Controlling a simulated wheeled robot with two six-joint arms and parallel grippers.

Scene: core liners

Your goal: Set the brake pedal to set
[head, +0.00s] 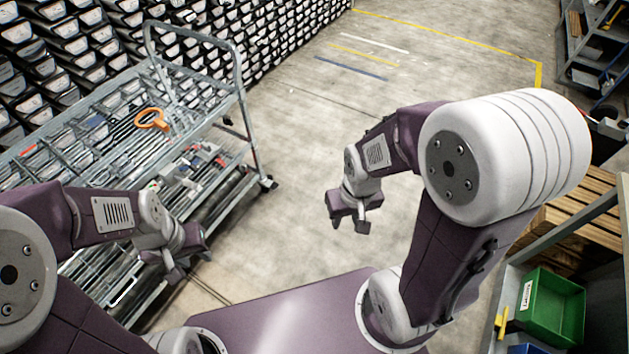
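A grey wheeled cart (243,110) with a tubular handle stands at the left.
An orange ring-shaped tool (151,119) lies on the cart's top shelf among long parts. A wall of bins (290,25) stands behind. A green bin (552,308) and wooden pallets (585,205) are at the right. The floor (310,130) in the middle is clear.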

